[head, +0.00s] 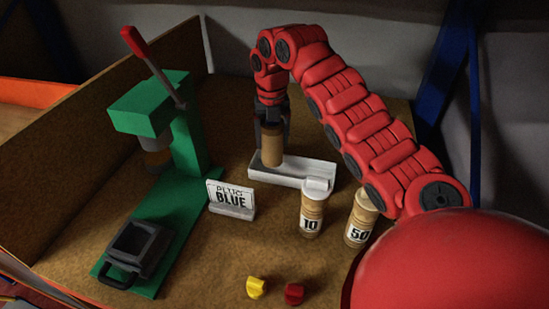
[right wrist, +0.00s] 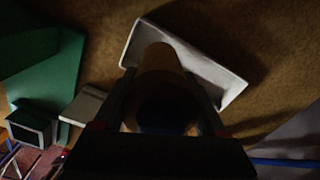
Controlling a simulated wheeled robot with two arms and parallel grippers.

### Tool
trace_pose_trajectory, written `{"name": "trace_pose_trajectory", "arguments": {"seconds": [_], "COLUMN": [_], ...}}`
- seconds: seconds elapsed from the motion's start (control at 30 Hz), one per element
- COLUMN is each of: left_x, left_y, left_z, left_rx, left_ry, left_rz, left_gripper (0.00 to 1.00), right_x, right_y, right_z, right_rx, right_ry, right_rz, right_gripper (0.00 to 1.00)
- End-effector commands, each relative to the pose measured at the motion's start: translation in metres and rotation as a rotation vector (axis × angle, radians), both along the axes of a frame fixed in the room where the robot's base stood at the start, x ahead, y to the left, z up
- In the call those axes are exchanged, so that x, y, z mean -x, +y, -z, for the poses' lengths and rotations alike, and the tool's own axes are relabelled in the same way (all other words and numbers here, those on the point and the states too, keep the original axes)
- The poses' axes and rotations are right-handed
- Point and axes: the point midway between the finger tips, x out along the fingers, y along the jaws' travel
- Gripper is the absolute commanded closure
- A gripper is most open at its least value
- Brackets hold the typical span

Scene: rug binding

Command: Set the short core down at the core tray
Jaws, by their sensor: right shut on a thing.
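The short core (head: 271,152) is a tan cylinder, held upright at the left end of the white core tray (head: 318,180). My right gripper (head: 271,125) comes down from above and is shut on the upper part of the core. In the right wrist view, the core (right wrist: 158,62) lies between the dark fingers (right wrist: 165,105), over one end of the tray (right wrist: 232,88). I cannot tell whether its lower end touches the tray floor. The rest of the tray looks empty. My left gripper is not in view.
A green press (head: 188,150) with a red-tipped lever stands left. A "BLUE" sign (head: 231,199) is left of the tray. Bottles marked 10 (head: 311,215) and 50 (head: 359,225) stand in front. Yellow (head: 256,287) and red (head: 293,293) pieces lie near the front.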

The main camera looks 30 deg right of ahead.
Motion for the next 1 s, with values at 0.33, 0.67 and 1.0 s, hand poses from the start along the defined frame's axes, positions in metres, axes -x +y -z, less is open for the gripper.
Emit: {"name": "trace_pose_trajectory", "arguments": {"seconds": [0.33, 0.67, 1.0], "left_x": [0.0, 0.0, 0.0], "left_y": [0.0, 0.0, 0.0], "left_z": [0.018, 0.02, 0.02], "left_rx": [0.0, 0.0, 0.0], "left_ry": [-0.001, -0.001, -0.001], "left_rz": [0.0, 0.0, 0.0], "left_gripper": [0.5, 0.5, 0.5], "right_x": [0.0, 0.0, 0.0], "right_y": [0.0, -0.001, -0.001], "right_z": [0.038, 0.041, 0.041], "right_rx": [-0.001, 0.0, 0.0], "right_ry": [0.0, -0.001, -0.001], "right_rz": [0.001, 0.001, 0.001], "right_gripper": [1.0, 1.0, 0.0]}}
